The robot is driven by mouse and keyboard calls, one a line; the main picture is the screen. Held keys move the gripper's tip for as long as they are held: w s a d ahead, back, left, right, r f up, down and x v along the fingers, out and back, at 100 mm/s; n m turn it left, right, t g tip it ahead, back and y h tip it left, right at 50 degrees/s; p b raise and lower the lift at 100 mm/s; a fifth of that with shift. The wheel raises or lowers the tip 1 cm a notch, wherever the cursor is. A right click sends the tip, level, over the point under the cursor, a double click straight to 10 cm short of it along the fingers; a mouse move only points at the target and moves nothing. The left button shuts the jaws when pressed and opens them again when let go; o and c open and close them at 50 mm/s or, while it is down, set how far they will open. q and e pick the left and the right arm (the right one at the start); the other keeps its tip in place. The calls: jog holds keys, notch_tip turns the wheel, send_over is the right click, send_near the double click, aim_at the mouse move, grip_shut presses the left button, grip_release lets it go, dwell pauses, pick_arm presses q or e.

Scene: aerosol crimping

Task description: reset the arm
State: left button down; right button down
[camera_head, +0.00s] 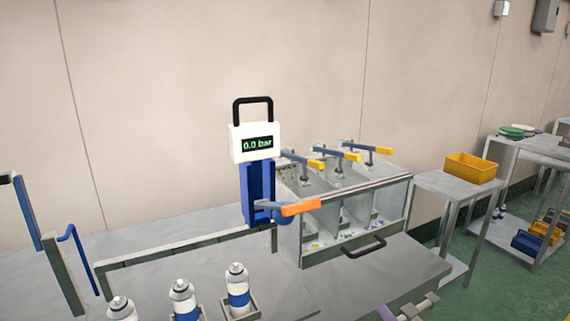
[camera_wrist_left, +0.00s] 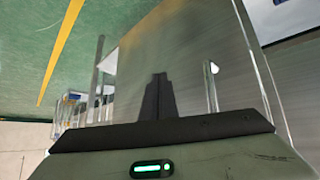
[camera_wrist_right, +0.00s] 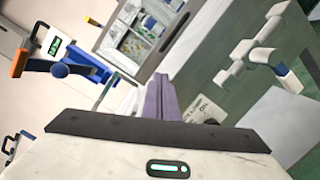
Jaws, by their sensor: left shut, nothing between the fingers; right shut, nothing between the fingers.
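My right gripper (camera_head: 386,313) just enters at the bottom edge of the head view, right of centre; only a small purple part shows. In the right wrist view its purple fingers (camera_wrist_right: 163,98) are together with nothing between them. My left gripper does not show clearly in the head view. In the left wrist view its dark fingers (camera_wrist_left: 158,98) are closed and empty, in front of a grey metal surface (camera_wrist_left: 185,60).
A blue press (camera_head: 257,185) with a 0.0 bar display and orange lever stands mid-bench. Capped cans (camera_head: 238,280) stand in front. A clear-sided compartment box (camera_head: 352,249) with yellow-tipped clamps is to its right. A yellow bin (camera_head: 470,167) sits on a side table.

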jog(key=s+a+f+m+g+h, duration=0.1)
jog(key=s+f+m+g, duration=0.3)
jog(key=s+f+m, duration=0.7)
jog(key=s+a+f+m+g+h, duration=0.1)
jog(key=s+a+f+m+g, duration=0.3)
jog(key=s+f+m, duration=0.8)
jog(key=shift+s+a+m+g+h, duration=0.2)
jog(key=shift+s+m+g+h, duration=0.15)
jog(key=shift+s+m, duration=0.55)
jog(key=shift+f, duration=0.1)
